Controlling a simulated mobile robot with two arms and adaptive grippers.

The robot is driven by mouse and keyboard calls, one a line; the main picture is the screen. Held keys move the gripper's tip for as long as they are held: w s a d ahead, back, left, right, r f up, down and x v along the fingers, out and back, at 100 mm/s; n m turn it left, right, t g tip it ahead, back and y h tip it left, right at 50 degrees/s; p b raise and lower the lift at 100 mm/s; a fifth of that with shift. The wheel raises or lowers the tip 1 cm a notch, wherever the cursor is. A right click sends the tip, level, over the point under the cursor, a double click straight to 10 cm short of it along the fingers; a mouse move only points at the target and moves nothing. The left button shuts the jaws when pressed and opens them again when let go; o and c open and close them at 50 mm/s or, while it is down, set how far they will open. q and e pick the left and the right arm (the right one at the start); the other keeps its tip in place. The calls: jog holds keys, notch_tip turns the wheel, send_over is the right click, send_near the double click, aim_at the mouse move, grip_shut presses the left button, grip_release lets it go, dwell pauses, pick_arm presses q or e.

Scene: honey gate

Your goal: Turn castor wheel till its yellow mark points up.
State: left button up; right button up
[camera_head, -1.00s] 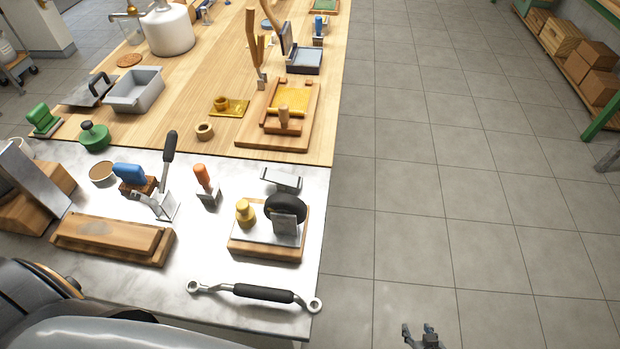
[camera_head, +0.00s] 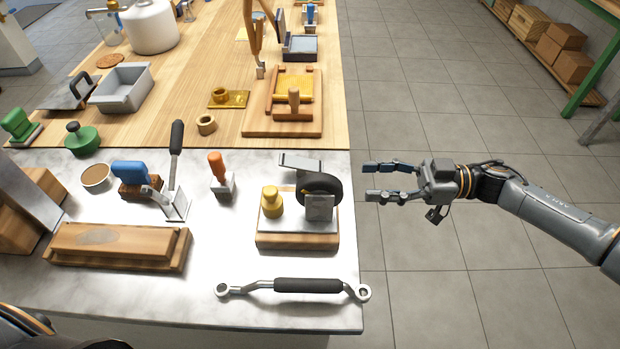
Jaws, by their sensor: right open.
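The black castor wheel (camera_head: 321,187) stands upright in a metal bracket (camera_head: 319,207) on a wooden block (camera_head: 290,242) near the right edge of the metal worktop. A small yellow spot shows low on the left side of its rim; it does not point up. A yellow knob (camera_head: 271,202) stands on the same block, left of the wheel. My right gripper (camera_head: 368,181) is open and empty, right of the wheel and apart from it, past the worktop's edge, with its fingers pointing left. My left gripper is out of view.
A black-handled wrench (camera_head: 308,286) lies in front of the block. A wooden frame press (camera_head: 290,121) is behind.

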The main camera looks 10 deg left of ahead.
aim_at(310, 178)
jog(key=p+x, duration=0.2)
jog(key=x, duration=1)
jog(key=shift+a, duration=0.35)
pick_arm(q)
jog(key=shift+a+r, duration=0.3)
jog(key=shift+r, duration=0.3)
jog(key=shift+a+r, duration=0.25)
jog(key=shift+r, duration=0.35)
pick_arm(e)
grip_shut()
jog(key=shift+d+f+y+b, duration=0.1)
jog(key=shift+f+y+b, duration=0.1)
jog(key=shift+y+b, duration=0.4)
jog(key=shift+d+b, duration=0.1)
jog(key=shift+b, duration=0.4)
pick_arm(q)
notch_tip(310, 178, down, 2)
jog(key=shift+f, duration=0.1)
pick_arm(e)
jog(key=shift+w+r, duration=0.1)
jog(key=shift+r, duration=0.25)
